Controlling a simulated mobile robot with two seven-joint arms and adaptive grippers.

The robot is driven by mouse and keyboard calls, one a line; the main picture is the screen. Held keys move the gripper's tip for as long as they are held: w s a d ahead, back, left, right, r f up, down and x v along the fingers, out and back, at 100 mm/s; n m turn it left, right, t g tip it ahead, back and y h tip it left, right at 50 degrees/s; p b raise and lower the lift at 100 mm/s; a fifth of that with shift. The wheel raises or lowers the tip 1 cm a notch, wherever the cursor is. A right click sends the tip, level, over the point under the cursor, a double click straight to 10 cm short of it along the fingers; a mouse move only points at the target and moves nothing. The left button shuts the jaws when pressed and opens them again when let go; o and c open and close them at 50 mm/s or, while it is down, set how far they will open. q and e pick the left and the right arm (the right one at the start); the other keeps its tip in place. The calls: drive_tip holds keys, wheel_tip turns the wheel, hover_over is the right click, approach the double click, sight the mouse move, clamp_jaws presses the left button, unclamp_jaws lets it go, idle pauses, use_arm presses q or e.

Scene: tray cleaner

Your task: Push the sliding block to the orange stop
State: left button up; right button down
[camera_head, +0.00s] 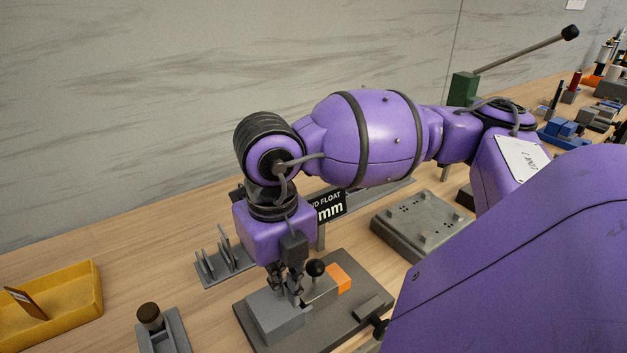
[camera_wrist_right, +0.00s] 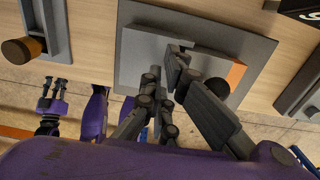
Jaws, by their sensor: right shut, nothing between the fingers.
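A grey sliding block (camera_head: 276,318) sits on a dark grey base plate (camera_head: 366,272). The orange stop (camera_head: 339,279) stands on the plate to the right of and behind the block, beside a black ball knob (camera_head: 316,267). My right gripper (camera_head: 287,298) is shut and empty, pointing down at the block's right side. In the right wrist view its fingertips (camera_wrist_right: 178,66) overlap the grey block (camera_wrist_right: 150,50), with the orange stop (camera_wrist_right: 236,73) to the right. I cannot tell whether the fingers touch the block or the block touches the stop. My left gripper (camera_wrist_right: 54,88) hangs at the lower left, fingers apart.
A yellow bin (camera_head: 70,300) stands at the far left. A grey holder with a brown-topped peg (camera_head: 150,317) is left of the plate. A slotted rack (camera_head: 224,262) is behind it. A grey fixture plate (camera_head: 418,224) and a green lever stand (camera_head: 462,89) lie to the right.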

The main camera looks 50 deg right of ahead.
sight(307, 271)
use_arm(q)
drive_tip(key=shift+r, duration=0.1)
use_arm(e)
drive_tip(key=shift+s+d, duration=0.15)
drive_tip(key=shift+d, duration=0.45)
